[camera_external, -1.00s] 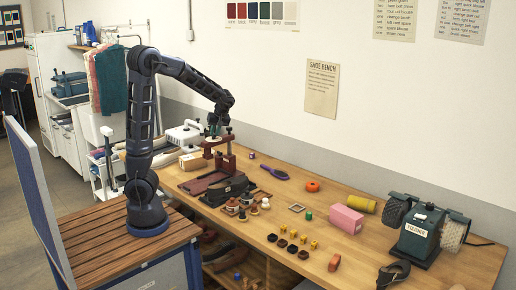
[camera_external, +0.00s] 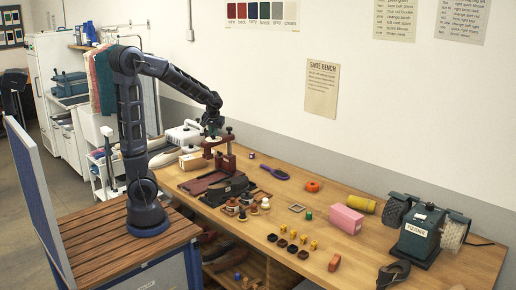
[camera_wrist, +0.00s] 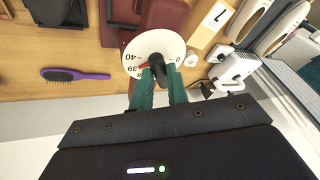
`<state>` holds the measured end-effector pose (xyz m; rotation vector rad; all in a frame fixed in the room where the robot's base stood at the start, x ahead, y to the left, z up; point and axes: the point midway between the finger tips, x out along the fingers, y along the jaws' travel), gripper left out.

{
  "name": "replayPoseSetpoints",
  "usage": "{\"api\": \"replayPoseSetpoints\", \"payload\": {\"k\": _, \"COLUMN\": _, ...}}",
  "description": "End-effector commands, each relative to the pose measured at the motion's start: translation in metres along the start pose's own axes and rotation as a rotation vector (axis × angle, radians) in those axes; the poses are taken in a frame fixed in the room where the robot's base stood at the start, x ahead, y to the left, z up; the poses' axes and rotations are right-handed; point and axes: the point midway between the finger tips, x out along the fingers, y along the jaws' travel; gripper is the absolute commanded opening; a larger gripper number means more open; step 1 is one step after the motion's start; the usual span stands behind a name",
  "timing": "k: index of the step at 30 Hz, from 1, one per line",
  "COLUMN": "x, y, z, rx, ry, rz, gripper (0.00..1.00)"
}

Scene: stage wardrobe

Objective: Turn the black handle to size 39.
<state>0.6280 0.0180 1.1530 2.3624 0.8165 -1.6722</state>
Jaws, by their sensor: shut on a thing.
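The black handle (camera_wrist: 157,68) sits at the middle of a white round dial (camera_wrist: 150,45) in the wrist view. The dial carries printed numbers, among them 40, 39 and 0. A thin red mark shows left of the handle, near the 39, but its exact reading is too small to be sure. My gripper (camera_wrist: 159,74) has its green fingers on both sides of the handle and is shut on it. In the external view my gripper (camera_external: 211,130) is above the dark red shoe press (camera_external: 229,162) on the bench; the handle is too small to make out there.
A purple brush (camera_external: 276,173) lies right of the press on the wooden bench (camera_external: 330,220). Small pots (camera_external: 232,207) stand in front of it. A pink box (camera_external: 346,219) and a green polisher (camera_external: 418,233) are farther right. A white machine (camera_external: 184,135) stands behind left.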

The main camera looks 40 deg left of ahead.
Motion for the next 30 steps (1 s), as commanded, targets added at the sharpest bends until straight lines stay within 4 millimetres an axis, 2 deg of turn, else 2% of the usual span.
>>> {"api": "replayPoseSetpoints", "payload": {"k": 13, "x": 0.000, "y": 0.000, "z": -0.001, "rx": 0.009, "ry": 0.003, "rz": 0.005, "gripper": 0.00}}
{"api": "replayPoseSetpoints", "payload": {"k": 14, "x": 0.000, "y": 0.000, "z": -0.001, "rx": 0.009, "ry": 0.003, "rz": 0.005, "gripper": 0.18}}
{"api": "replayPoseSetpoints", "payload": {"k": 17, "x": 0.000, "y": 0.000, "z": -0.001, "rx": 0.009, "ry": 0.003, "rz": 0.005, "gripper": 0.38}}
{"api": "replayPoseSetpoints", "payload": {"k": 26, "x": -0.001, "y": 0.000, "z": 0.000, "rx": 0.009, "ry": 0.002, "rz": 0.004, "gripper": 0.38}}
{"api": "replayPoseSetpoints", "payload": {"k": 30, "x": -0.010, "y": 0.000, "z": -0.001, "rx": 0.008, "ry": 0.003, "rz": 0.006, "gripper": 0.38}}
